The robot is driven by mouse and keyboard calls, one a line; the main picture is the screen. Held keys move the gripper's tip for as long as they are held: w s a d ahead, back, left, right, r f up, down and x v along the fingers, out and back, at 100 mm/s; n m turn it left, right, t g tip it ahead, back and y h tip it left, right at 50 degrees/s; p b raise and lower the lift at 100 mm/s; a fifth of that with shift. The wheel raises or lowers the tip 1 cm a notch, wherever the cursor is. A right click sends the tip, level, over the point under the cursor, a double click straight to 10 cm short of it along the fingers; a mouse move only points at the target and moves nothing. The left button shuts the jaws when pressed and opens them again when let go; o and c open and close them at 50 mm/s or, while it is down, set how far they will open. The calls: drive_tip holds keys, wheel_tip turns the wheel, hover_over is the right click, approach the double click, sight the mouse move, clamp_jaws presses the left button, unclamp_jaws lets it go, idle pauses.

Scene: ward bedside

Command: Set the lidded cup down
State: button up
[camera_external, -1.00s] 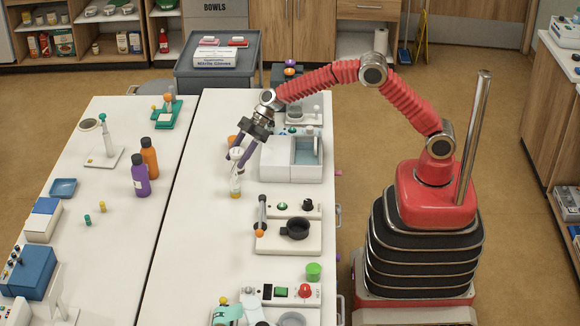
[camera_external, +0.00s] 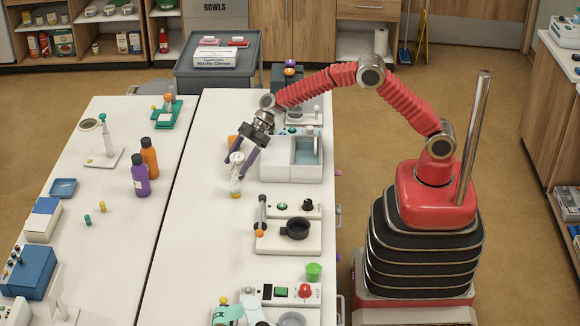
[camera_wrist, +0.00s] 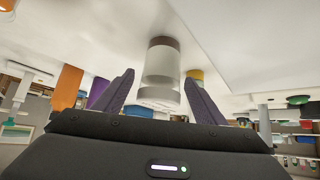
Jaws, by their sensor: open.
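The lidded cup (camera_external: 236,184) stands upright on the white table, left of the white box with a basin. In the wrist view, which looks upside down, the cup (camera_wrist: 161,72) shows between the spread fingers, with a gap on each side. Its far end has a brown band.
The white box with a blue basin (camera_external: 276,167) is close on the right. A white device with a black ring (camera_external: 274,239) stands nearer the front. An orange cup (camera_external: 232,139) is behind. Purple (camera_external: 141,181) and orange (camera_external: 149,158) bottles stand left. Table left of the cup is clear.

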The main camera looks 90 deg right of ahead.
drive_tip(key=shift+r, duration=0.1)
drive_tip(key=shift+s+d+r, duration=0.25)
drive_tip(key=shift+d+r, duration=0.1)
drive_tip(key=shift+r, duration=0.1)
drive_tip(key=v, duration=1)
drive_tip(key=shift+s+r, duration=0.25)
drive_tip(key=shift+r, duration=0.05)
drive_tip(key=shift+d, duration=0.15)
